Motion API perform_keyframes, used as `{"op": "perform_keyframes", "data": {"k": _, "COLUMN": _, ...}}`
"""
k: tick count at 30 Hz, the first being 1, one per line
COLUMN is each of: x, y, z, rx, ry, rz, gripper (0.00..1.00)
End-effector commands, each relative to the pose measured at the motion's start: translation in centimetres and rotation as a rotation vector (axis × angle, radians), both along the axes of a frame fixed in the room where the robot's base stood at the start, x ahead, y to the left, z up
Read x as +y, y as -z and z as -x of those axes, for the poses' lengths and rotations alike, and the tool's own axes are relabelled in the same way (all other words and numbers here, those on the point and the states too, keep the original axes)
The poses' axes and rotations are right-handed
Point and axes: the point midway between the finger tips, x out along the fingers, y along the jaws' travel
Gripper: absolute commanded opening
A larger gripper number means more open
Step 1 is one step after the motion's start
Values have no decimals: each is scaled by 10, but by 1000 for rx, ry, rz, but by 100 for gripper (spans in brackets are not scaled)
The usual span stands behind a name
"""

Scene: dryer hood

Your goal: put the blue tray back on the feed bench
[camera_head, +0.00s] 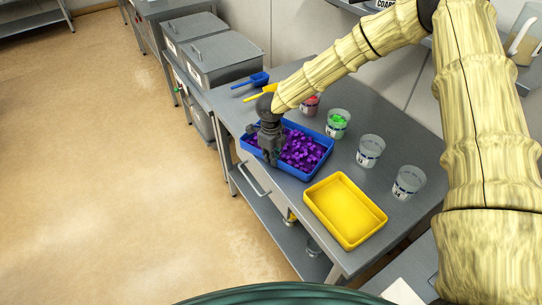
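The blue tray (317,169) sits on the grey metal bench (396,222), filled with small purple pieces (303,149). My gripper (272,161) points down at the tray's left end, over or at its rim. The fingers are dark and small here, and I cannot tell whether they are closed on the rim or apart. My gripper and wrist hide part of the tray's left side. Which surface is the feed bench is not marked in this view.
A yellow tray (345,208) lies to the right. Several clear cups stand behind, one with green pieces (338,123), one with red (309,104). A blue scoop (251,80) and yellow scoop (262,92) lie behind. Grey lidded bins (222,60) stand at the back left. Floor at left is clear.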

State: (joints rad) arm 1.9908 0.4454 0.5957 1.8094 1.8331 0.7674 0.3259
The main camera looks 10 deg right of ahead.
Motion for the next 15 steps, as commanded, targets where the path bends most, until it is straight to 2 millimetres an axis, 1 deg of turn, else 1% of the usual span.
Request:
{"op": "perform_keyframes", "data": {"k": 9, "x": 0, "y": 1, "z": -1, "rx": -2, "ry": -1, "rz": -1, "gripper": 0}}
{"op": "perform_keyframes", "data": {"k": 10, "x": 0, "y": 2, "z": 0, "rx": -1, "ry": 0, "rz": 0, "gripper": 8}}
{"op": "perform_keyframes", "data": {"k": 13, "x": 0, "y": 2, "z": 0, "rx": -1, "ry": 0, "rz": 0, "gripper": 26}}
{"op": "perform_keyframes", "data": {"k": 15, "x": 0, "y": 2, "z": 0, "rx": -1, "ry": 0, "rz": 0, "gripper": 27}}
